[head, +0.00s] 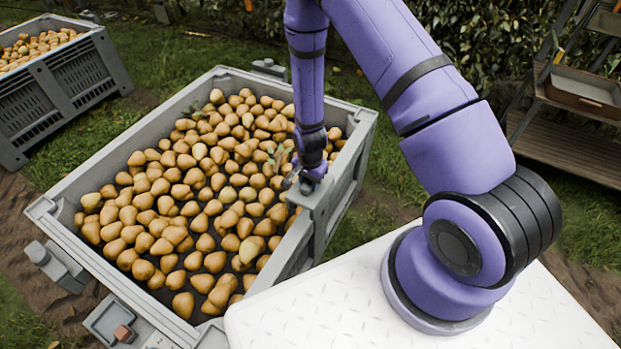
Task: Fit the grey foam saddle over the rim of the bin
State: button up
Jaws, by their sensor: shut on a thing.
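The large grey bin (338,108) stands in front of me, filled with yellow-brown pears. The grey foam saddle (318,202) is at the bin's right-hand rim, beside my white deck. My gripper (308,186) points down above that rim and is shut on the saddle. The saddle's lower part appears to lie along the rim, but I cannot tell whether it straddles it fully. The fingertips are small and partly hidden by my wrist.
A grey tray (110,320) holds a small reddish piece at lower left. Another pear bin (60,88) stands upper left. A wooden rack (575,145) with a crate stands right.

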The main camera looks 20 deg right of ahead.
jog(key=shift+a+f, duration=0.1)
jog(key=shift+f, duration=5.8)
jog(key=shift+f, duration=0.3)
jog(key=o, duration=1)
notch_tip(320, 180, up, 11)
jog(key=shift+f, duration=0.1)
